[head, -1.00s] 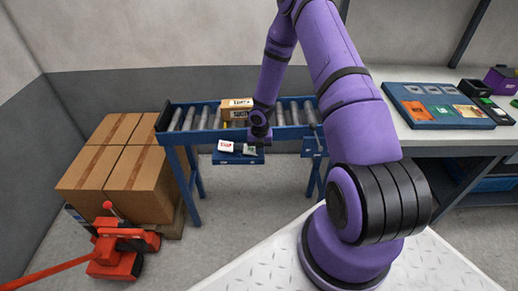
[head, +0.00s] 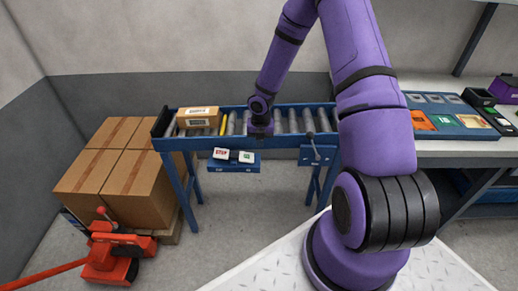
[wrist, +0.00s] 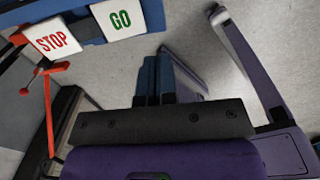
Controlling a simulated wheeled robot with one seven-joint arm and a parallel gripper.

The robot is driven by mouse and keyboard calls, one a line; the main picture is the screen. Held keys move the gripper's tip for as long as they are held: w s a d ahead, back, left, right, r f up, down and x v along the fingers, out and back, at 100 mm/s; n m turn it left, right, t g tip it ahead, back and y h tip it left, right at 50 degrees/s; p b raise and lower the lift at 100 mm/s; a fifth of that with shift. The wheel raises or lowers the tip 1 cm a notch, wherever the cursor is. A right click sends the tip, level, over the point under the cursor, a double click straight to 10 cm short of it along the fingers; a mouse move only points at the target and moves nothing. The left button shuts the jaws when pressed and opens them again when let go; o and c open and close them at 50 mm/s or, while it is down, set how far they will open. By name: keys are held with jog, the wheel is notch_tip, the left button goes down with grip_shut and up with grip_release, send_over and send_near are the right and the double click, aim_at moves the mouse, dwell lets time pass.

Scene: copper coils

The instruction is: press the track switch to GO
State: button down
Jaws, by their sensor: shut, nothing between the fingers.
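The track switch is a blue panel (head: 232,167) on the conveyor's front, with a white STOP plate (head: 220,153) at left and a white GO plate (head: 246,156) at right. In the wrist view the STOP plate (wrist: 55,38) and the GO plate (wrist: 119,18) are at the upper left. I cannot tell how either plate is tilted. My gripper (head: 261,134) is above and right of the GO plate, at the conveyor's front edge. Its fingers (wrist: 159,62) are together and empty in the wrist view, apart from the plates.
A cardboard box (head: 198,121) lies on the roller conveyor (head: 290,120), left of a yellow strip. A lever panel (head: 317,156) is at the conveyor's right. Stacked cartons (head: 120,170) and a red pallet jack (head: 115,258) stand left, a workbench (head: 455,150) right. Floor in front is clear.

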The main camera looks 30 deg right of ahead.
jog(key=shift+s+d+r, duration=0.1)
jog(key=shift+d+r, duration=0.05)
jog(key=shift+r, duration=0.7)
jog(key=shift+s+d+r, duration=0.15)
jog(key=shift+r, duration=0.75)
jog(key=shift+s+d+r, duration=0.1)
jog(key=shift+d+r, duration=0.05)
jog(key=shift+r, duration=0.7)
jog(key=s+a+r+m+t+h, duration=0.1)
jog(key=s+r+m, duration=0.3)
jog(key=r, duration=0.5)
jog(key=s+a+r+m+h, duration=0.1)
jog(key=s+r+m, duration=0.1)
jog(key=r+m, duration=0.5)
jog(key=s+a+r+m+t+h, duration=0.1)
jog(key=s+a+r+m, duration=0.15)
jog(key=r, duration=0.85)
jog(key=s+a+r+m+t+y, duration=0.1)
jog(key=s+a+r+m, duration=0.2)
jog(key=s+r+m, duration=0.3)
jog(key=s+a+r+m+t+y, duration=0.1)
jog(key=s+a+r+m, duration=0.3)
jog(key=s, duration=1)
notch_tip(320, 180, up, 4)
jog(key=m+t, duration=0.1)
jog(key=m, duration=0.4)
jog(key=shift+s+f+m+y, duration=0.2)
jog(key=shift+s+m+y, duration=0.1)
jog(key=shift+m, duration=0.05)
